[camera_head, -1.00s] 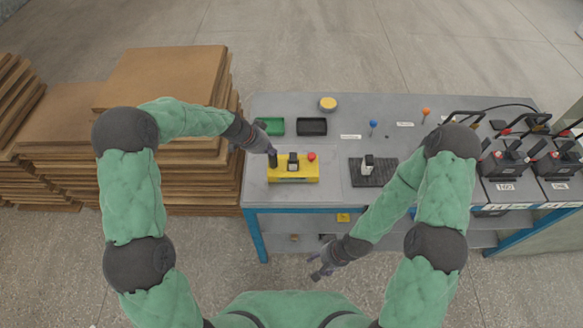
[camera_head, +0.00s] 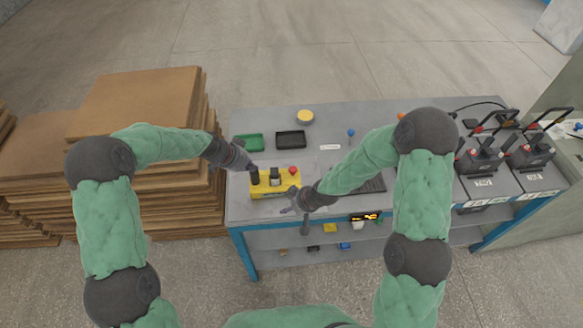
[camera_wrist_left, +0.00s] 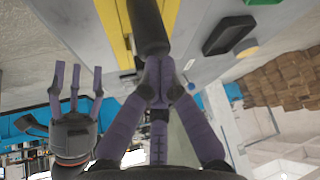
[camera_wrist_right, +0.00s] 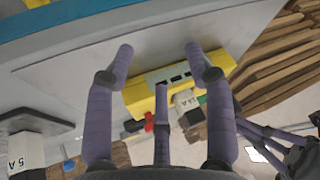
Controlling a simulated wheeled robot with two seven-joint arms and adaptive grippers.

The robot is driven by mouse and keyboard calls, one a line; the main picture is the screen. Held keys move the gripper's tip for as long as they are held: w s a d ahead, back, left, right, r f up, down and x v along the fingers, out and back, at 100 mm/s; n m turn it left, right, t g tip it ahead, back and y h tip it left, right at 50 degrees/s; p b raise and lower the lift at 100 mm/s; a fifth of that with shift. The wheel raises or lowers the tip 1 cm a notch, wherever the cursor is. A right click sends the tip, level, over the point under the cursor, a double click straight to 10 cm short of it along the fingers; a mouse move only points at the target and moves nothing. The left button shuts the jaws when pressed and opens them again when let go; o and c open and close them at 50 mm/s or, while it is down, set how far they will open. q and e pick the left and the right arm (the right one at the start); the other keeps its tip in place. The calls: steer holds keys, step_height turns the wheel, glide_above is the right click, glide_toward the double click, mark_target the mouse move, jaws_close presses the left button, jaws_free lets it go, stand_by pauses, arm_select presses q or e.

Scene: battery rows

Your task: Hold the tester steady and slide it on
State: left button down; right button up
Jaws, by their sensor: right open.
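The tester is a yellow box (camera_head: 263,190) near the table's front left edge, with a black upright handle, a grey-black block and a red knob on top. My left gripper (camera_head: 252,171) is at the black handle on its left end. In the left wrist view its purple fingers (camera_wrist_left: 152,75) close around the black handle (camera_wrist_left: 147,25). My right gripper (camera_head: 292,203) is open just in front of the tester's right end. In the right wrist view its spread fingers (camera_wrist_right: 160,62) face the yellow box (camera_wrist_right: 143,97), with no object between them.
A green tray (camera_head: 247,142) and a black tray (camera_head: 291,140) lie behind the tester, with a yellow disc (camera_head: 305,117) farther back. A dark mat (camera_head: 373,184) is partly hidden by my right arm. Battery units (camera_head: 481,160) stand at the right. Stacked boards (camera_head: 150,95) are at the left.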

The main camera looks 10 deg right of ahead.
mark_target(293, 169)
steer(key=w+r, duration=0.1)
steer(key=w, duration=0.2)
steer(key=w+r+n+g+h, duration=0.1)
steer(key=w+r, duration=0.1)
steer(key=w, duration=0.1)
steer(key=w+r+n, duration=0.1)
steer(key=w, duration=0.2)
steer(key=shift+a+r+g+h, duration=0.15)
steer(key=shift+r+g+h, duration=0.15)
steer(key=shift+g, duration=0.1)
steer(key=w+d+r+n+g+h, duration=0.1)
steer(key=w+r, duration=0.2)
steer(key=r, duration=0.2)
steer(key=w+d+r+g+h, duration=0.1)
steer(key=w+r+h, duration=0.1)
steer(key=r, duration=0.3)
steer(key=f, duration=1.1)
steer(key=shift+w+f, duration=0.2)
steer(key=shift+f, duration=0.1)
